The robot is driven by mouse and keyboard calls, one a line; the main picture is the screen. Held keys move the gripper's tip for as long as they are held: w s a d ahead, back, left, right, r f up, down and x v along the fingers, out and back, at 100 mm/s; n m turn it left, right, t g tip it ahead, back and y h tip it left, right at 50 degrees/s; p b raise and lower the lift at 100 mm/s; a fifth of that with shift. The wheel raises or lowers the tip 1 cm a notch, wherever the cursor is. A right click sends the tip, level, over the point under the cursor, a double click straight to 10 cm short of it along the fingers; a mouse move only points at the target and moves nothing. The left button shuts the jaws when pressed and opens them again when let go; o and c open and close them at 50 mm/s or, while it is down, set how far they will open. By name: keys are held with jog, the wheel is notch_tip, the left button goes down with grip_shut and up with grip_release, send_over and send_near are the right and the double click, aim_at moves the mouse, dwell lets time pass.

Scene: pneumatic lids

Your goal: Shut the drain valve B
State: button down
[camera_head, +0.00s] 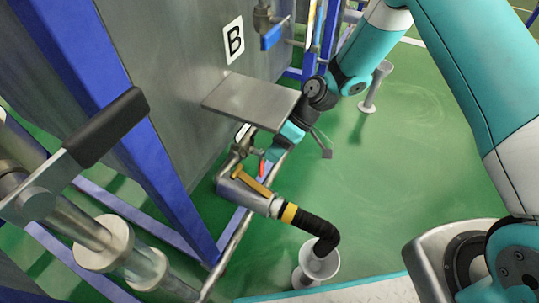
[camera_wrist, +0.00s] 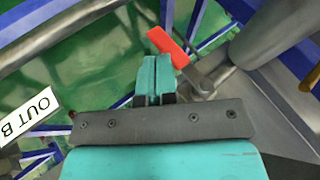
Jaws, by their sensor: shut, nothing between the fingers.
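The tank marked B (camera_head: 185,65) has a valve at its foot, under a metal shelf, with a red lever handle (camera_head: 262,167). In the wrist view the red handle (camera_wrist: 168,47) sits on a metal lever beside a grey pipe, just right of the fingertips. A label reading OUT B (camera_wrist: 28,115) is at the left there. My gripper (camera_wrist: 155,65) has its teal fingers together and empty, close to the handle; I cannot tell whether they touch it. In the head view my gripper (camera_head: 275,152) is by the valve, partly under the shelf.
The metal shelf (camera_head: 250,100) juts out just above the valve. A yellow handle (camera_head: 250,181) and a black hose (camera_head: 315,227) into a white funnel (camera_head: 318,262) lie below. A blue handle (camera_head: 271,38) is higher up.

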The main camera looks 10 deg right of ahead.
jog(key=p+v, duration=0.4)
jog(key=v, duration=1.1)
jog(key=s+d+r+m+t+h, duration=0.6)
jog(key=s+d+r+m+h, duration=0.1)
jog(key=s+d+r+m, duration=0.55)
jog(key=s+a+r+n+g+y, duration=0.2)
jog(key=s+a+r+n+y, duration=0.2)
jog(key=s+a+r+n, duration=0.55)
jog(key=s+a+r+m+p, duration=0.1)
jog(key=a+r+p, duration=0.1)
jog(key=r+p, duration=1.4)
jog(key=a+r+m+p, duration=0.1)
jog(key=a+r+p, duration=0.1)
jog(key=r+p, duration=1.5)
jog(key=shift+s+a+r+p, duration=0.2)
jog(key=shift+s+r+p, duration=0.1)
jog(key=shift+s+p, duration=0.15)
